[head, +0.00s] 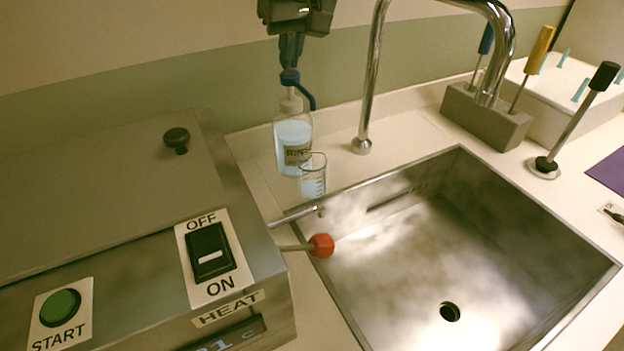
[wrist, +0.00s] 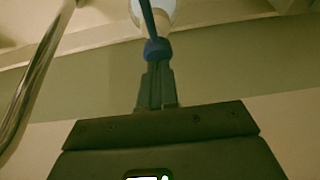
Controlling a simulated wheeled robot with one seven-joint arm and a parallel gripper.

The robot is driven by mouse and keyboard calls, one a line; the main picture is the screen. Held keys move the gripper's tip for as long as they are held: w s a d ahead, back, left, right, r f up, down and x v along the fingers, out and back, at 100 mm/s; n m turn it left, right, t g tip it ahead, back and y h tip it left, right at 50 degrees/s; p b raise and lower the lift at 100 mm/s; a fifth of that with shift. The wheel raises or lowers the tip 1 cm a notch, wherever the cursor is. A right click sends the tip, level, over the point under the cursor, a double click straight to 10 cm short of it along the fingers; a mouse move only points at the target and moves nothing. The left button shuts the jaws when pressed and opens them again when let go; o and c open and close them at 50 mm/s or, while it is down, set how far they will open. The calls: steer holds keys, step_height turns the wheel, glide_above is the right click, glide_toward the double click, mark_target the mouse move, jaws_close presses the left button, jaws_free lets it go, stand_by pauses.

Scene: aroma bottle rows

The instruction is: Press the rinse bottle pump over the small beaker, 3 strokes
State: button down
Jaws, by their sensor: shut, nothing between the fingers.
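The rinse bottle (head: 291,134) is clear with pale blue liquid and a partly covered label. It stands upright behind the sink's left corner, with a blue pump head (head: 290,77) and a curved blue spout pointing down on the right. The small beaker (head: 312,181) is clear with marks, stands just in front of the bottle below the spout, and seems to hold some bluish liquid. My gripper (head: 290,64) is shut and empty, pointing down with its fingertips at the top of the pump head. In the wrist view the fingertips (wrist: 157,70) meet the blue pump head (wrist: 157,49).
A steel sink (head: 450,240) fills the right, with a tall curved faucet (head: 372,75) right of the bottle. A steel heater box (head: 130,230) with switches stands at left; a red-knobbed lever (head: 320,245) juts toward the sink. A grey tool holder (head: 485,118) stands behind the sink.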

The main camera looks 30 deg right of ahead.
steer(key=shift+f+b, duration=0.8)
steer(key=shift+f, duration=0.25)
steer(key=shift+r, duration=0.2)
steer(key=shift+r+p, duration=0.7)
steer(key=shift+r, duration=0.5)
steer(key=shift+r, duration=0.15)
step_height(320, 180, up, 6)
steer(key=p, duration=0.2)
steer(key=shift+p, duration=0.3)
